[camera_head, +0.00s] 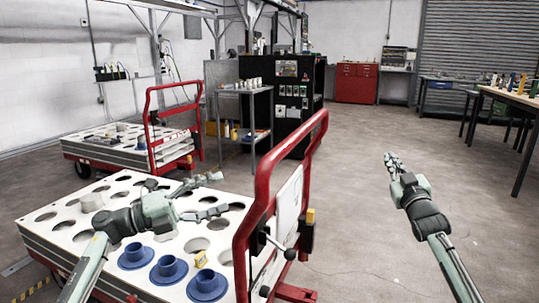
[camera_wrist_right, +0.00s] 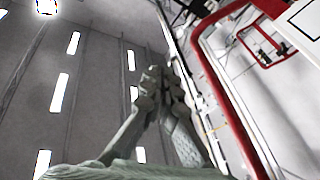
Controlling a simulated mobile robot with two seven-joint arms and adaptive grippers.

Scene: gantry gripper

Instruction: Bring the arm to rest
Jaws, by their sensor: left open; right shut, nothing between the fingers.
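My left gripper (camera_head: 207,196) is over the white cart top in the head view. Its fingers are spread apart with nothing between them. My right gripper (camera_head: 393,163) is raised over open floor to the right of the red cart handle. Its fingers are together and hold nothing. In the right wrist view the right gripper's fingers (camera_wrist_right: 160,85) point upward toward the ceiling and meet near their tips.
The near cart (camera_head: 50,239) has a white top with round holes, several blue flanged parts and a grey cylinder (camera_head: 91,202). Its red handle (camera_head: 263,190) stands between my arms. A second cart (camera_head: 120,155) and a dark cabinet (camera_head: 318,80) are behind.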

